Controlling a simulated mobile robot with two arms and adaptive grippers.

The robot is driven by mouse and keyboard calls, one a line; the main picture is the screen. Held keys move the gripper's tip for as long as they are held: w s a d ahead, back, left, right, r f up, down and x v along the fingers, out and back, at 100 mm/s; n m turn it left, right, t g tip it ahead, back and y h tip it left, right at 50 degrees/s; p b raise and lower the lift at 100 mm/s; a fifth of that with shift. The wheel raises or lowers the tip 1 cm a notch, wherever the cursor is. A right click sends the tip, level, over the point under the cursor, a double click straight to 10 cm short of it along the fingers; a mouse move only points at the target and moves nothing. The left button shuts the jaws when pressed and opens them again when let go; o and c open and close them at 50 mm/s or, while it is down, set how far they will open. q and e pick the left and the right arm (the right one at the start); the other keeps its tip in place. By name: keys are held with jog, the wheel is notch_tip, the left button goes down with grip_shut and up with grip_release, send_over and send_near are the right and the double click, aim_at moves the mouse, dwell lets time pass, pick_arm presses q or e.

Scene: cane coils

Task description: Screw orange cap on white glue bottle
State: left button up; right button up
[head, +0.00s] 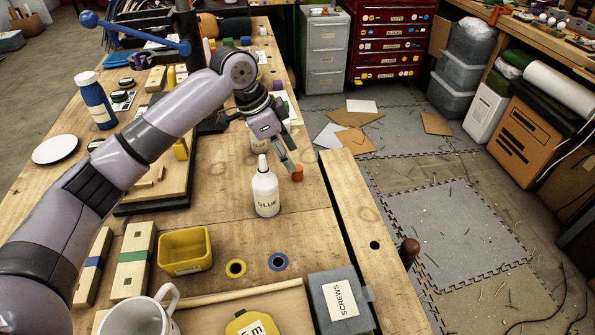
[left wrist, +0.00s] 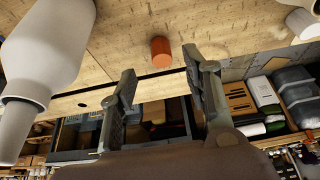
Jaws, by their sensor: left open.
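The white glue bottle (head: 265,195) stands upright on the wooden bench, its pale nozzle bare and pointing up. It also shows large and upside down at the left edge of the left wrist view (left wrist: 42,50). The orange cap (head: 298,174) rests on the bench just right of the bottle, apart from it. My left gripper (head: 285,160) is above and beside the cap, fingers pointing down. In the left wrist view the fingers are spread and empty, with the cap (left wrist: 161,52) lying between and beyond their tips (left wrist: 160,66). My right gripper is in neither view.
A yellow bin (head: 185,249), a grey screws box (head: 341,301) and a white mug (head: 135,317) are near the front. A gap runs along the bench right of the cap.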

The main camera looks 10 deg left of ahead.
aim_at(298, 173)
pick_arm(q)
jog(key=shift+f, duration=0.1)
jog(key=p+x, duration=0.1)
jog(key=x, duration=0.4)
jog(key=shift+w, duration=0.1)
jog(key=c, duration=0.8)
